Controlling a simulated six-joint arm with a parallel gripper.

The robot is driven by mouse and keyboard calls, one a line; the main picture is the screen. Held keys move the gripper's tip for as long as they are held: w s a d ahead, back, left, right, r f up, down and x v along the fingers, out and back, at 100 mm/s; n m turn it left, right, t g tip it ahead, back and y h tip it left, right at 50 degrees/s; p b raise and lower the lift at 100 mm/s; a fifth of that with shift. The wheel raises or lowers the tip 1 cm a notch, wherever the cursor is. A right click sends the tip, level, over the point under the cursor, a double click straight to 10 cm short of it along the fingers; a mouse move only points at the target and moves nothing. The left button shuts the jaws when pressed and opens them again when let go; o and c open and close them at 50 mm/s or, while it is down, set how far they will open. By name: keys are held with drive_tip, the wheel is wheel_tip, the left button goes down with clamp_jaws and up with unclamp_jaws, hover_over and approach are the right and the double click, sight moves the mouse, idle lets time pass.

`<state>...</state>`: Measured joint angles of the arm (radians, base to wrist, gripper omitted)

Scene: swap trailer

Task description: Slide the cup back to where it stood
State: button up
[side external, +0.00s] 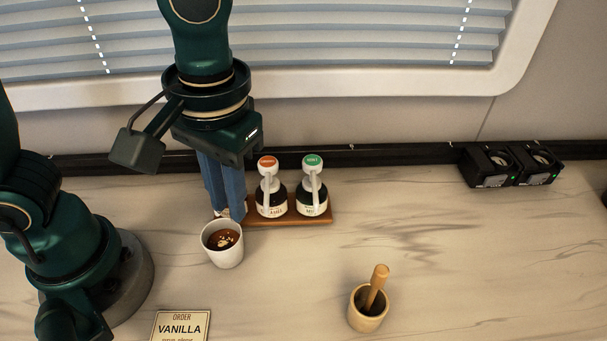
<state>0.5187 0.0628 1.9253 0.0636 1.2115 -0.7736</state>
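A white cup (222,258) with a brown drink and a pale patch on top stands upright on the marble-patterned counter, left of centre. My gripper (228,212) points straight down just behind the cup, its blue fingers reaching low beside the left end of a wooden tray (290,221). The fingertips are partly hidden by the cup's rim. Whether they touch the cup, and how far apart they are, I cannot tell. A small pale patch shows by the fingertips; what it belongs to is unclear.
Two dark pump bottles, one orange-topped (270,197) and one green-topped (312,197), stand on the tray. An order card (180,328) reading VANILLA lies in front. A mortar with pestle (368,310) stands front right. Black devices (510,165) sit back right. The counter's right-centre is clear.

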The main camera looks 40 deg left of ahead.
sight(236, 246)
idle(0.3)
drive_tip(key=f, duration=0.8)
drive_tip(key=a+f, duration=0.1)
drive_tip(key=f, duration=0.3)
drive_tip(key=shift+s, duration=0.15)
clamp_jaws()
idle(1.2)
